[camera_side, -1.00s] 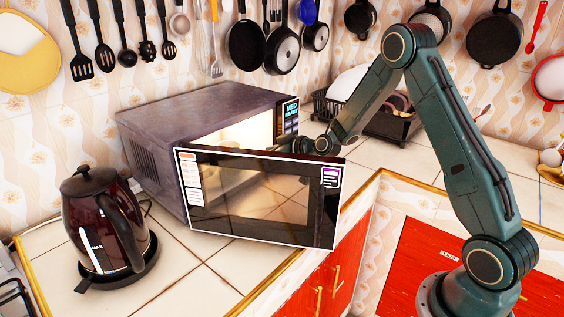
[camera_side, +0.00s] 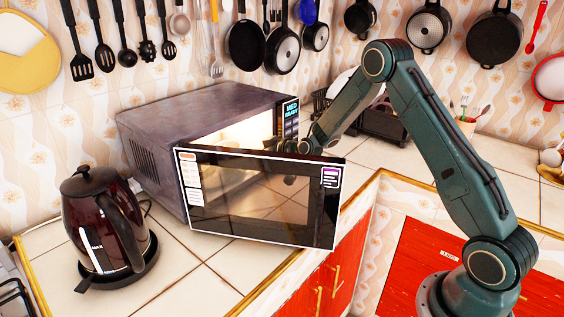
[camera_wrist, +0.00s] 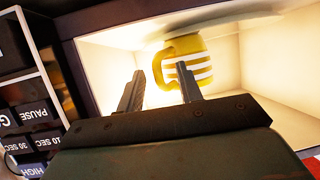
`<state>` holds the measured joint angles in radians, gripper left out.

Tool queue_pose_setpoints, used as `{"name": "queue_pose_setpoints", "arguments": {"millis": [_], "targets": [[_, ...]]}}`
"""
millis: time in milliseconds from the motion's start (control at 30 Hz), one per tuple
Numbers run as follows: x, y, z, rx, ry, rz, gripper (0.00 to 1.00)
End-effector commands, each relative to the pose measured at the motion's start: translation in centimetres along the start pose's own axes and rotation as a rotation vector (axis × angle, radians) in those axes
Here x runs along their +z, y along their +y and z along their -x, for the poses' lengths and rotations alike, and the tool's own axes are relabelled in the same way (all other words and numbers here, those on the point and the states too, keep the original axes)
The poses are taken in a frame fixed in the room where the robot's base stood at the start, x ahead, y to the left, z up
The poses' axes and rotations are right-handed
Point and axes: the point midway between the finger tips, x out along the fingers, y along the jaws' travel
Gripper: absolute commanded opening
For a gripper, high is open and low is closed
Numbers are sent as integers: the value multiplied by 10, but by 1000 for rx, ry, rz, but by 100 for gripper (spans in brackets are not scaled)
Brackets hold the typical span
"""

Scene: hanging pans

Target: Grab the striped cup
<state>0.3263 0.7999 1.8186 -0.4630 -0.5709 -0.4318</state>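The striped cup (camera_wrist: 203,67) is yellow with white stripes and stands inside the lit microwave (camera_side: 200,125). It shows in the wrist view just beyond my fingertips, its handle on the left. My gripper (camera_wrist: 160,82) is open and empty, with its two fingers apart and pointing at the cup. In the side view my gripper is at the microwave opening, partly hidden behind the open door (camera_side: 250,200). The cup cannot be made out clearly in the side view.
The microwave's button panel (camera_wrist: 30,110) is close on the left in the wrist view. A dark red kettle (camera_side: 105,225) stands left of the microwave. A black dish rack (camera_side: 375,122) stands behind my arm. Several pans hang on the wall.

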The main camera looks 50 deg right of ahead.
Motion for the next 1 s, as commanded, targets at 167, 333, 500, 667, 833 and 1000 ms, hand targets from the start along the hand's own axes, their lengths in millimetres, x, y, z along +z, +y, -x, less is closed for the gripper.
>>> {"name": "queue_pose_setpoints", "arguments": {"millis": [167, 333, 500, 667, 833, 1000], "targets": [[0, 0, 0, 0, 0, 0, 36], [0, 0, 0, 0, 0, 0, 36], [0, 0, 0, 0, 0, 0, 4], [0, 0, 0, 0, 0, 0, 0], [-1, 0, 0, 0, 3, 1, 0], [-1, 0, 0, 0, 2, 1, 0]]}}
